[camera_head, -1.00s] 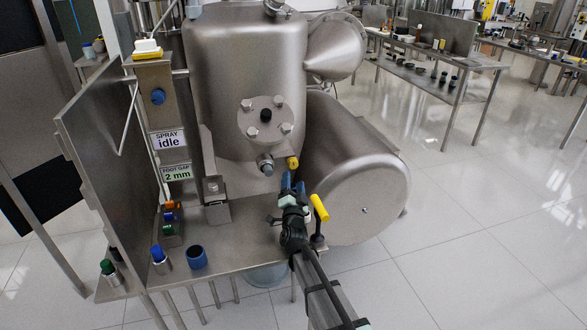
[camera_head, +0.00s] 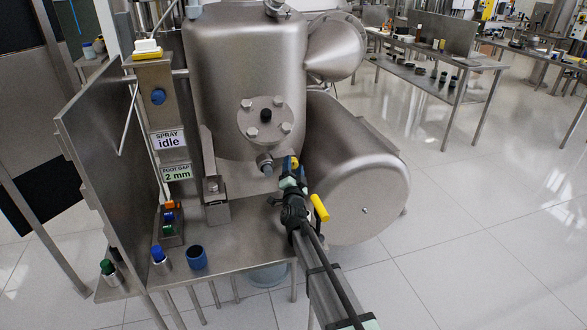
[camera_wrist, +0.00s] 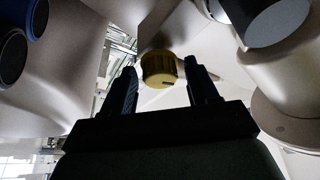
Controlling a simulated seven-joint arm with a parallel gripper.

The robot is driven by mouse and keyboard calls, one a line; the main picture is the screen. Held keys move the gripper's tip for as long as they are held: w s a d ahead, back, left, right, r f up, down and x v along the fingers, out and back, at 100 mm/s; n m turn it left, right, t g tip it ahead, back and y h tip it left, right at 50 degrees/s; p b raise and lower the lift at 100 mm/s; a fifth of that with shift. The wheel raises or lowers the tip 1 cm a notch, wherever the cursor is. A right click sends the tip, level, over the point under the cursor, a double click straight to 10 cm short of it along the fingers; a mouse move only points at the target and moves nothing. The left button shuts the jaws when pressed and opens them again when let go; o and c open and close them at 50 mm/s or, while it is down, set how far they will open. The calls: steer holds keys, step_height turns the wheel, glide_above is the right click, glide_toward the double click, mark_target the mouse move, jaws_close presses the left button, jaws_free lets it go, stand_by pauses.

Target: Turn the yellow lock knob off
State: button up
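The yellow lock knob (camera_wrist: 159,69) is on the steel machine body, just right of the bolt below the round flange. In the wrist view it lies between the tips of my two dark fingers, with a dark mark on its lower side. My gripper (camera_wrist: 162,85) is open, and a gap shows between the knob and each finger. In the head view my gripper (camera_head: 290,172) is at the knob (camera_head: 294,162) and covers most of it, so contact there cannot be told.
A yellow lever handle (camera_head: 320,207) stands close right of my arm. The large steel drum (camera_head: 365,195) is to the right. A blue cup (camera_head: 197,257) and a blue-capped bottle (camera_head: 160,260) stand at the front left.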

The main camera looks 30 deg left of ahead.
steer(key=c, duration=0.9)
steer(key=shift+n+y, duration=0.4)
steer(key=shift+n, duration=0.5)
steer(key=o, duration=1.1)
steer(key=shift+c, duration=0.2)
steer(key=shift+s, duration=0.1)
steer(key=v, duration=0.7)
steer(key=shift+s+d+f, duration=0.1)
steer(key=shift+d, duration=0.05)
